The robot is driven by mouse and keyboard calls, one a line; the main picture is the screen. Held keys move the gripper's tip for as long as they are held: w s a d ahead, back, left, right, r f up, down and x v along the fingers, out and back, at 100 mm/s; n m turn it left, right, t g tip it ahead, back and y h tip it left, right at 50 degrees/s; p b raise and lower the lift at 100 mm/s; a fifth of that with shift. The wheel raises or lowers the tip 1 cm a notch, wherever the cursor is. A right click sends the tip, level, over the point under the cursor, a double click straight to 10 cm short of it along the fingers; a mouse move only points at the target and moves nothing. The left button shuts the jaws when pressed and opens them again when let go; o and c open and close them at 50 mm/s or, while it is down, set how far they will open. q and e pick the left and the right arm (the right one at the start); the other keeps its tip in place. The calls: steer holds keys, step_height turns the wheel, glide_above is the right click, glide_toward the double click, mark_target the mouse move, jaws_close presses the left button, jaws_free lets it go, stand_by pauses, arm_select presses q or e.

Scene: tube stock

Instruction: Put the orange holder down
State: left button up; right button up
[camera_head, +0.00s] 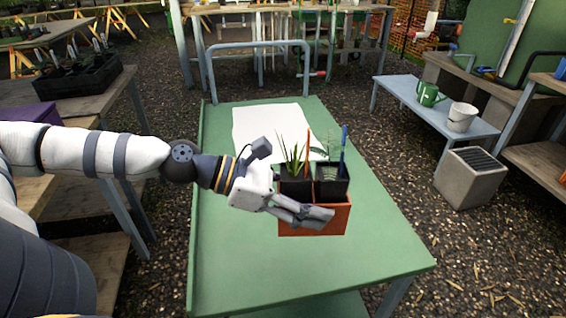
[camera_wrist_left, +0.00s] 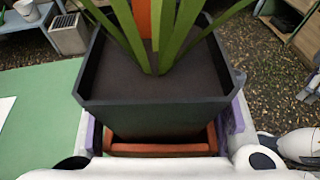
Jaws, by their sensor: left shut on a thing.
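The orange holder (camera_head: 315,222) is over the green table-top cart (camera_head: 240,270). I cannot tell whether its base touches the top. It carries black pots: the left pot (camera_head: 296,187) has a spiky green plant (camera_head: 292,158) and an orange stake, the right pot (camera_head: 331,188) has a small plant and a blue stake. My right gripper does not show.
A white sheet (camera_head: 270,133) lies on the cart behind the holder. The cart's front and left parts are clear. A grey bench (camera_head: 440,108) with a green watering can (camera_head: 428,94) and white bucket (camera_head: 461,117) stands at right. Wooden shelves (camera_head: 88,107) stand at left.

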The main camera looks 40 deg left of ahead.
arm_select(q)
steer(key=s+a+f+n+t+y, duration=0.2)
steer(key=s+a, duration=0.1)
steer(key=a, duration=1)
steer(key=w+d+f+b, duration=0.2)
steer(key=w+f, duration=0.1)
steer(key=w+d+f+b, duration=0.2)
steer(key=w+f, duration=0.1)
steer(key=w, duration=0.1)
steer(key=w+d+f+b, duration=0.2)
steer(key=w+f, duration=0.1)
steer(key=w, duration=0.1)
steer(key=shift+f+b, duration=0.2)
steer(key=shift+b, duration=0.15)
steer(key=shift+w+d+f+b, duration=0.15)
steer(key=shift+w+f+b, duration=0.05)
steer(key=shift+w+b, duration=0.3)
steer(key=f+b, duration=0.3)
steer(key=shift+w+d+f, duration=0.15)
steer(key=shift+w+f, duration=0.15)
steer(key=shift+f, duration=0.1)
steer(key=shift+r, duration=0.45)
steer(key=shift+f, duration=0.25)
steer(key=o, duration=1.3)
steer(key=shift+c, duration=0.2)
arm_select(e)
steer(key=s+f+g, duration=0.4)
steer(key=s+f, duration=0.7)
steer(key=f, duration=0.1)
